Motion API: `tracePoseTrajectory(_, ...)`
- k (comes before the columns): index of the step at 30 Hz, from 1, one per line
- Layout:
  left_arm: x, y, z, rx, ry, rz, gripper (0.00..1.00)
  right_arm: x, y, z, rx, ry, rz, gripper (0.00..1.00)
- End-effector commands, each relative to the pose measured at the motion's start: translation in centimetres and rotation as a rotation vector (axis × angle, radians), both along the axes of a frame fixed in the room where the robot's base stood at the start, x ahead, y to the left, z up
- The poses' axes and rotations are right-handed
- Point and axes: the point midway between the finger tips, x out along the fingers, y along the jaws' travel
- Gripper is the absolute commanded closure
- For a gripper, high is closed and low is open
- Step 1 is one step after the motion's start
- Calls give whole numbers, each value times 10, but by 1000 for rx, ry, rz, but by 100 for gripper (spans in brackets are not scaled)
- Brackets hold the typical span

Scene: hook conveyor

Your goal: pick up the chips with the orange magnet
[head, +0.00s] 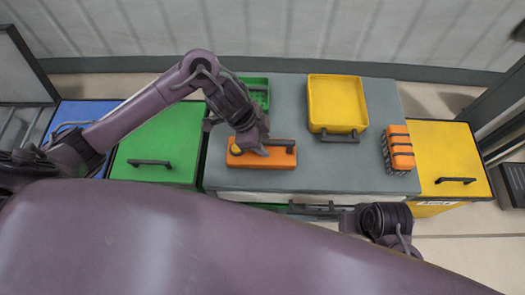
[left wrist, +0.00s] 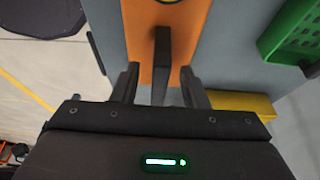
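The orange magnet (head: 240,159) is a flat orange block with a yellow knob and a black handle, lying on the grey table. It also shows in the left wrist view (left wrist: 190,20). My left gripper (head: 262,146) is over its handle. In the left wrist view my left gripper (left wrist: 160,82) has its fingers apart, one on each side of the black handle (left wrist: 162,50), with gaps showing. My right gripper (head: 312,210) is at the table's front edge, seen edge-on, away from the magnet. I cannot make out any chips.
A yellow tray (head: 314,95) with a black handle is on the table right of the magnet. A green basket (head: 262,82) stands behind my left gripper. An orange ribbed object (head: 398,148) is near the right edge. Green (head: 165,140) and yellow (head: 452,150) bins flank the grey table (head: 335,172).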

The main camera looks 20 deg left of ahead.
Motion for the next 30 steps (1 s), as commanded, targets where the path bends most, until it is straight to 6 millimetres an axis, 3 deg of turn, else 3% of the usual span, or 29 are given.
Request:
tracePoseTrajectory(1,0,0,0,0,0,0,63,0,0,0,0,0,0,67)
tracePoseTrajectory(10,0,0,0,0,0,0,100,0,0,0,0,0,-1,67)
tracePoseTrajectory(30,0,0,0,0,-1,-1,100,0,0,0,0,-1,-1,67)
